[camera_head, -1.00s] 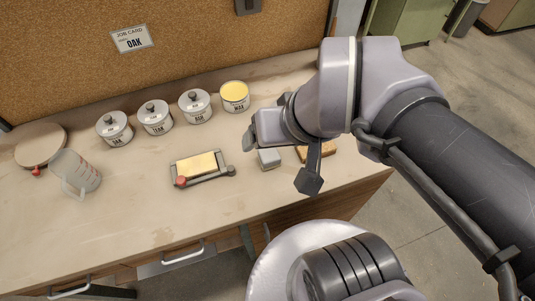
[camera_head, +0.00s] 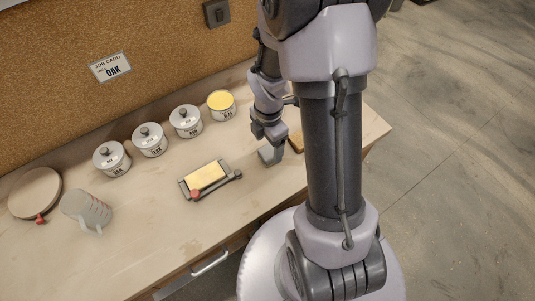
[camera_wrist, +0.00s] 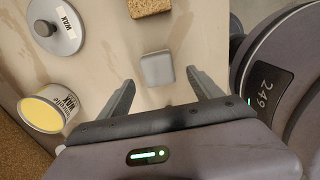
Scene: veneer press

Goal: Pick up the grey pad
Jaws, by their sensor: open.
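The grey pad (camera_wrist: 157,69) is a small grey block lying on the bench top. In the wrist view it lies just beyond and between the two open fingers of my gripper (camera_wrist: 163,92), apart from both. In the head view the grey pad (camera_head: 266,156) shows right below my gripper (camera_head: 272,138), which partly covers it. My gripper points down at it and holds nothing.
A cork block (camera_wrist: 149,6) lies close beyond the pad. Lidded tins (camera_head: 149,140), a press with a yellow sheet (camera_head: 206,176), a jug (camera_head: 88,209) and a round board (camera_head: 36,192) occupy the bench (camera_head: 140,240).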

